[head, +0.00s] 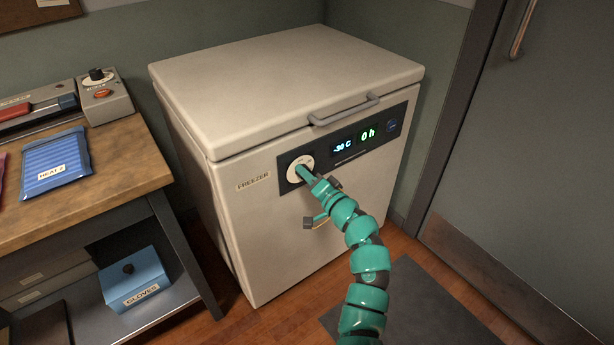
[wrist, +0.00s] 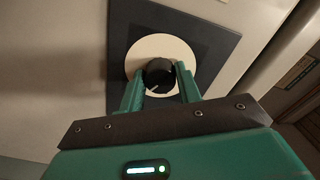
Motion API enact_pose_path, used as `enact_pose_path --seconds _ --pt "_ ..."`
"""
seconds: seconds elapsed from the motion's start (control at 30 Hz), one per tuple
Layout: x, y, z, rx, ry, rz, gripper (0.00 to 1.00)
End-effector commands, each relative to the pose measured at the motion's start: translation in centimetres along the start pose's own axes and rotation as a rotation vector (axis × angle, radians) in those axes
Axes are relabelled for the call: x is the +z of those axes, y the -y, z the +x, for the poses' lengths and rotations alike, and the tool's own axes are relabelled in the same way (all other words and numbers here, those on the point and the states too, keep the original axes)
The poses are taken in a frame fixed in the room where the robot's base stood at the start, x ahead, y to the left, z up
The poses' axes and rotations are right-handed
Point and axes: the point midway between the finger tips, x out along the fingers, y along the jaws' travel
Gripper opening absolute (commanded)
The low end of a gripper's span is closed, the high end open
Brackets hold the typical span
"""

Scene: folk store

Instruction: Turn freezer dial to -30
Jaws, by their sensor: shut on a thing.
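The white chest freezer (head: 290,235) stands against the wall with its lid shut. Its dark control panel (head: 372,138) carries a display (head: 343,147) that appears to read -30 C and a green 0 h readout (head: 368,134). The freezer dial is a black knob (wrist: 158,73) on a round cream plate (wrist: 181,50); the plate also shows in the head view (head: 294,162), where my gripper (head: 303,171) mostly hides the knob. My gripper's teal fingers are on both sides of the knob in the wrist view, shut on it. A white pointer mark shows on the knob's lower left.
A workbench (head: 120,155) on the left holds a blue packet (head: 55,163) and a device with a knob (head: 104,98). A blue gloves box (head: 135,280) sits on its lower shelf. A grey door (head: 540,150) stands at the right. The freezer's lid handle (head: 345,110) juts out above the panel.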

Motion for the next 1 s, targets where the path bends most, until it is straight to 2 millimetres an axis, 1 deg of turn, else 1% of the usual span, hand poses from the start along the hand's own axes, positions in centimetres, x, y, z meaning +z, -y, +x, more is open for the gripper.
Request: enact_pose_path --seconds 0.03,0.1,0.13,0.43,0.57,0.67,1.0 --pt "-0.1 0.0 0.0 0.000 -0.003 -0.001 0.38" --pt "-0.1 0.0 0.0 0.000 -0.002 -0.001 0.51" --pt "-0.1 0.0 0.0 0.000 -0.002 -0.001 0.56" --pt "-0.1 0.0 -0.1 0.000 -0.001 -0.001 0.56" --pt "-0.1 0.0 -0.9 0.000 -0.004 0.000 0.56" --pt "0.1 -0.1 -2.1 0.002 -0.001 0.003 0.56" --pt "-0.1 -0.1 -8.5 0.003 -0.006 0.000 0.56"
